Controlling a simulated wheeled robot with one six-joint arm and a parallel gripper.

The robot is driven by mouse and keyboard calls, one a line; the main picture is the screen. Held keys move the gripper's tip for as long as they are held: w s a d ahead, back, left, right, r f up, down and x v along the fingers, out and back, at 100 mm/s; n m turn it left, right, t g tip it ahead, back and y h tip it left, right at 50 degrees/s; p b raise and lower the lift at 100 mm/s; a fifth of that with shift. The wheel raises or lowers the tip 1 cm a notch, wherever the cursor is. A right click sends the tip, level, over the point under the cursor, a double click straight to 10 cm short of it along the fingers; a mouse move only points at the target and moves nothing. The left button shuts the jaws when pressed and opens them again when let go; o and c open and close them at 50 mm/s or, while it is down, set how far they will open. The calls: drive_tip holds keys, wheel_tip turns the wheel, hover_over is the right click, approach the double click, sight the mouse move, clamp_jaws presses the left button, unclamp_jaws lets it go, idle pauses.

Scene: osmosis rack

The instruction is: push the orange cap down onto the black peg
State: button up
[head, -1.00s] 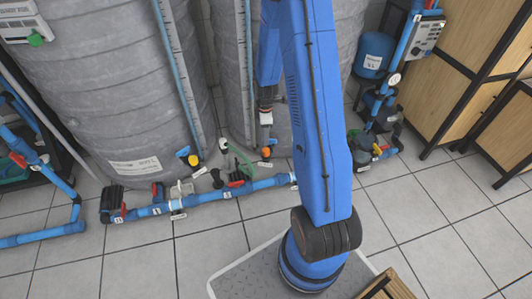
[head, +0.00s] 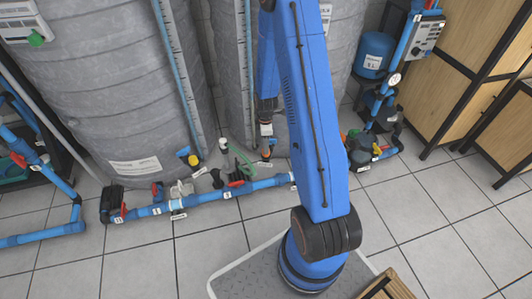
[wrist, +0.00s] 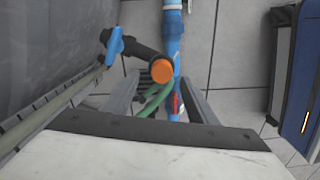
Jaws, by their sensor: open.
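The orange cap (wrist: 162,71) shows as a round disc in the wrist view, at the end of a black pipe piece (wrist: 138,52). The black peg is not clearly told apart beneath it; the cap hides what lies directly under it, so I cannot tell how far down it sits. My gripper (wrist: 158,90) is open and empty, with one finger to the left and one to the right below the cap in the picture. In the head view my gripper (head: 267,145) points down beside the right tank, and the cap is too small to make out surely.
A blue pipe (head: 210,196) with valves runs along the floor. A green hose (wrist: 153,101) curls close to my fingers. A blue handle (wrist: 114,46) sits left of the cap. Grey tanks (head: 110,90) stand behind. Tiled floor (head: 120,260) is open in front.

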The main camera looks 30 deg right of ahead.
drive_tip(key=shift+s+f, duration=0.15)
drive_tip(key=shift+f, duration=1.7)
drive_tip(key=c, duration=1.1)
